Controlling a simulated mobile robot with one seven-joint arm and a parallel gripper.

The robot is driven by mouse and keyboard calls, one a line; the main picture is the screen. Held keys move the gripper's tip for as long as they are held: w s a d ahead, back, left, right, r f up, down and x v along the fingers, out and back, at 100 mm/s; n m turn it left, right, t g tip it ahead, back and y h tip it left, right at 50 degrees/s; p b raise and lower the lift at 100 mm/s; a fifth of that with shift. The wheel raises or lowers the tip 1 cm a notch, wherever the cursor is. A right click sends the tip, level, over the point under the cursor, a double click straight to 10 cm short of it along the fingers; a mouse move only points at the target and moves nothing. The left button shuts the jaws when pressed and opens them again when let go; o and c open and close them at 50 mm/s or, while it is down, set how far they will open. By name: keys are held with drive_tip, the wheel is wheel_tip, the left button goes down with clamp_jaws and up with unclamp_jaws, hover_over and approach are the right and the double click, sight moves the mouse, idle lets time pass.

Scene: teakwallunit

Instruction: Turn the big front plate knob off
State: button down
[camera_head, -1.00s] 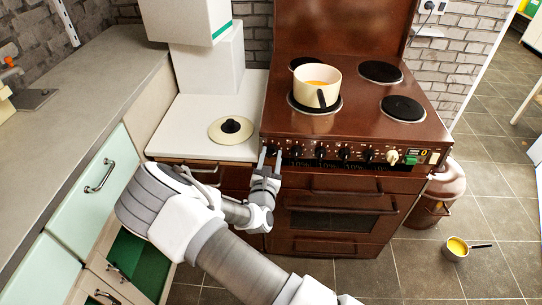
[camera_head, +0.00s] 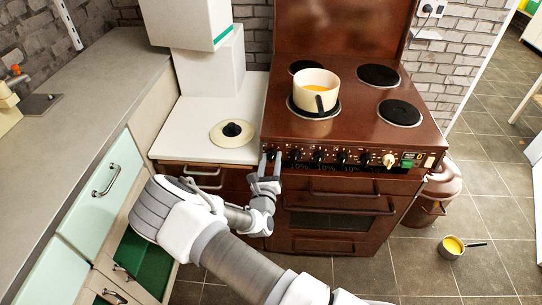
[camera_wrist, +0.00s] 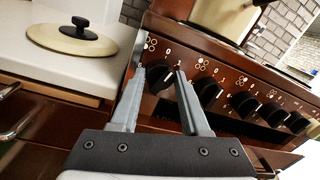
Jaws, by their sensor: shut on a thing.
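The brown stove (camera_head: 335,225) has a row of black knobs along its front panel, plus one cream knob (camera_head: 389,160) at the right. My gripper (camera_head: 270,160) is at the left end of this row. In the wrist view, my gripper (camera_wrist: 160,73) is shut on the leftmost black knob (camera_wrist: 162,82), with one finger on each side. The fingers partly hide this knob, and its exact setting cannot be read. The neighbouring black knob (camera_wrist: 208,91) is just right of the fingers. A cream pot (camera_head: 317,90) with orange content stands on the front left plate.
A cream lid (camera_head: 222,138) with a black handle lies on the white counter left of the stove. A small pan (camera_head: 453,246) with orange content is on the floor at right. A brown bin (camera_head: 440,190) stands beside the stove. Below my gripper are drawer and oven handles.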

drive_tip(key=shift+n+p, duration=0.65)
drive_tip(key=shift+n, duration=1.05)
drive_tip(key=shift+c, duration=1.9)
unclamp_jaws()
drive_tip(key=shift+s, duration=0.1)
drive_tip(key=s+a+f, duration=0.1)
drive_tip(key=s, duration=1.6)
drive_tip(key=shift+a+p, duration=0.2)
drive_tip(key=shift+p, duration=0.15)
